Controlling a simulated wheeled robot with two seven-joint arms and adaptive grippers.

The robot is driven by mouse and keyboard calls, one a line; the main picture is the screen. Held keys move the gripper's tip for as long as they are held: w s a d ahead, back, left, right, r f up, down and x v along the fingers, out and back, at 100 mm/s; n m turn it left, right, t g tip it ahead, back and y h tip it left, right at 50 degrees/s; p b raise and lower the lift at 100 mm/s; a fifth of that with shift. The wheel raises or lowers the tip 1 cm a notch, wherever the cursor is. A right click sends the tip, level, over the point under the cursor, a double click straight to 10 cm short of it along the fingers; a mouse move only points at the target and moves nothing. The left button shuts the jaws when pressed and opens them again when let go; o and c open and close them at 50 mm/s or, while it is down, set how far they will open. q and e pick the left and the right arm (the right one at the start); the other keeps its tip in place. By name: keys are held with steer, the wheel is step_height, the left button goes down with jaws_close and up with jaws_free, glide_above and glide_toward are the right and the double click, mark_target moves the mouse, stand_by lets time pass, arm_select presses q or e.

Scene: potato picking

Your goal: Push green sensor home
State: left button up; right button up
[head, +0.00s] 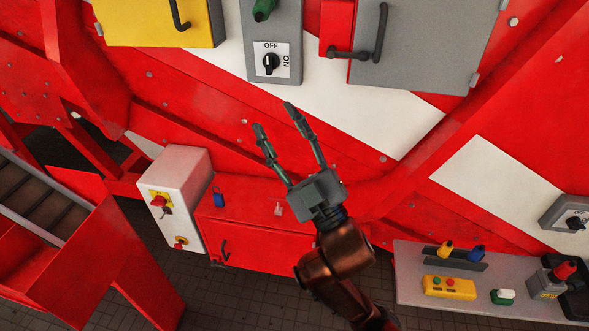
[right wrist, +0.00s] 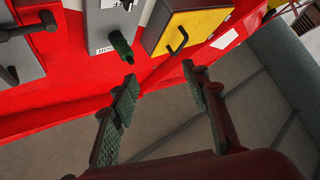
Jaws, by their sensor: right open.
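The green sensor (head: 263,10) sticks out of the upper part of a grey switch box (head: 286,60), at the top edge of the head view. It also shows in the right wrist view (right wrist: 121,45), standing out from the box face; how deep it sits is unclear. My right gripper (head: 274,117) is open and empty, below the switch box in the head view. In the right wrist view its fingers (right wrist: 160,75) are spread, with the sensor beyond them, just left of the left fingertip and apart from it. My left gripper is not in view.
A yellow box (head: 160,22) with a black handle is left of the switch box; a grey cabinet (head: 420,45) with a handle is right. A rotary knob (head: 271,63) sits below the sensor. A grey table (head: 415,265) with coloured connectors stands lower right.

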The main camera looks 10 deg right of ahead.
steer(key=w+d+f+m+h+b, duration=0.1)
steer(key=f, duration=0.5)
steer(key=w+d+f+m+h+b, duration=0.1)
steer(key=w+d+f+m+h, duration=0.1)
steer(key=f, duration=0.4)
steer(key=shift+d+f+m, duration=0.2)
steer(key=shift+d+m, duration=0.05)
steer(key=shift+m, duration=0.05)
steer(key=shift+w, duration=0.1)
